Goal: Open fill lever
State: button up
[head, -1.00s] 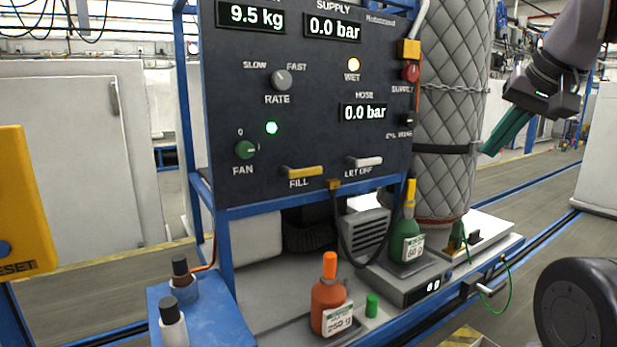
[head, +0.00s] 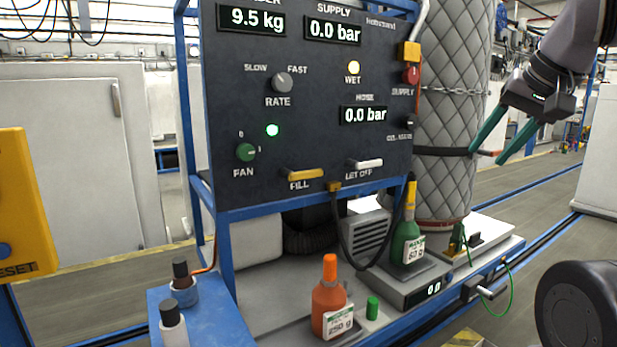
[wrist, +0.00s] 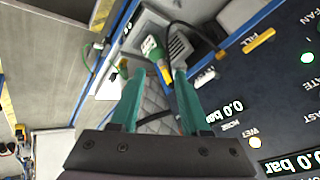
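The fill lever (head: 305,174) is a yellow handle low on the dark control panel, above the FILL label, lying about level. It also shows in the wrist view (wrist: 259,40), upper right. The white let-off lever (head: 366,163) is to its right. My gripper (head: 487,156) is at the right in the head view, in front of the quilted cylinder, well to the right of both levers. Its two green fingers are spread apart with nothing between them. In the wrist view the fingers (wrist: 150,76) are also apart and empty.
A green bottle (head: 407,242) stands on a scale below the panel, and an orange bottle (head: 328,300) stands on the base plate. A black hose (head: 345,232) hangs under the panel. The quilted cylinder (head: 447,110) stands right of the panel. The space before the panel is clear.

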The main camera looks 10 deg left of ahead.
jog(key=w+a+f+m+g+y, duration=0.3)
jog(key=w+a+f+m+g, duration=0.1)
jog(key=a+m, duration=0.3)
jog(key=shift+a+f, duration=0.35)
jog(key=shift+a, duration=0.05)
jog(key=m+y, duration=1.3)
jog(key=m, duration=1.3)
send_near(318, 174)
jog(key=shift+g, duration=0.3)
jog(key=a, duration=0.3)
jog(key=w+a, duration=0.1)
jog(key=a, duration=0.7)
jog(key=shift+w+r, duration=0.25)
jog(key=shift+w, duration=0.05)
grip_shut()
